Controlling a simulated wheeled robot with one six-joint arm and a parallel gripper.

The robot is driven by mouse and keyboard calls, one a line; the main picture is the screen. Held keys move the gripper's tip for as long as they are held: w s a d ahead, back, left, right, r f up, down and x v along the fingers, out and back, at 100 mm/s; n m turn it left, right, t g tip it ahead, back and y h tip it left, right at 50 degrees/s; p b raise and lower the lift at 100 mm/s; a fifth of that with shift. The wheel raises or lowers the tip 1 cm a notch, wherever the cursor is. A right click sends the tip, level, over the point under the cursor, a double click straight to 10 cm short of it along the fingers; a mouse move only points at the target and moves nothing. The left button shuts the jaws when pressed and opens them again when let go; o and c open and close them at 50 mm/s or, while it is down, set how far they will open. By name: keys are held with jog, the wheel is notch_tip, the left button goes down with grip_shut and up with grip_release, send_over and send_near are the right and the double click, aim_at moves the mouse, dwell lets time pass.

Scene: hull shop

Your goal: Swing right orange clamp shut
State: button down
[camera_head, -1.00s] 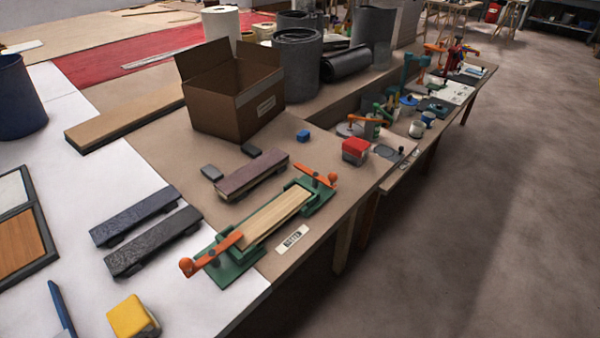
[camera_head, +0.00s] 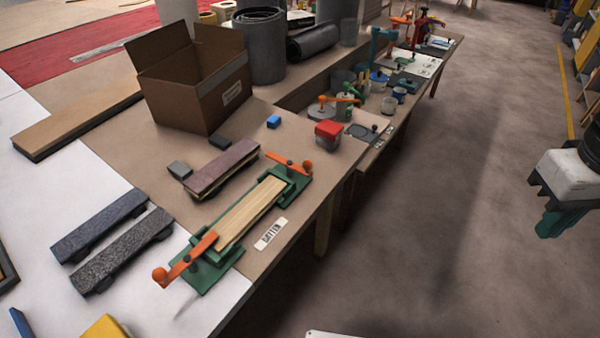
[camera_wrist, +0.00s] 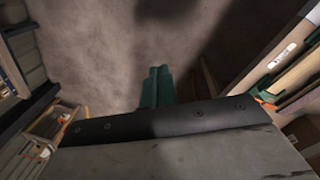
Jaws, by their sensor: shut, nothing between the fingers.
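A pale wooden batten (camera_head: 250,211) lies in a green fixture with an orange clamp at each end. The right orange clamp (camera_head: 289,163) is at the far end; its arm lies crosswise just beyond the batten, with a round knob on its right. I cannot tell whether it presses on the wood. The left orange clamp (camera_head: 186,259) is at the near end, its tip by the batten. My gripper (camera_head: 545,228) is over the floor, far right of the bench. Its teal fingers (camera_wrist: 157,86) are together and empty in the wrist view.
A batten label (camera_head: 270,234) lies on the bench edge beside the fixture. A purple-topped block (camera_head: 222,173), a red-topped block (camera_head: 328,135) and a cardboard box (camera_head: 195,85) stand nearby. Open floor (camera_head: 450,220) lies between bench and gripper.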

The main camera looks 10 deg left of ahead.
jog(key=w+a+f+n+t+h, duration=0.2)
jog(key=w+a+f+n+h, duration=0.3)
jog(key=w+n, duration=0.3)
jog(key=w+a+f+n+t+h, duration=0.2)
jog(key=w+a+n+h, duration=0.2)
jog(key=w+a+n, duration=0.35)
jog(key=a+f+n+t+y, duration=0.2)
jog(key=a+f+n, duration=0.3)
jog(key=a, duration=0.4)
jog(key=s+a+f+n+t+y, duration=0.1)
jog(key=a+f+n+t+y, duration=0.1)
jog(key=a+f+n+t, duration=0.3)
jog(key=s+a+f+n+t+y, duration=0.1)
jog(key=a+f+n+t, duration=0.3)
jog(key=a, duration=0.9)
jog(key=shift+a+f+n+y, duration=0.25)
jog(key=shift+f+n+y, duration=0.4)
jog(key=shift+n, duration=0.4)
jog(key=shift+w, duration=0.1)
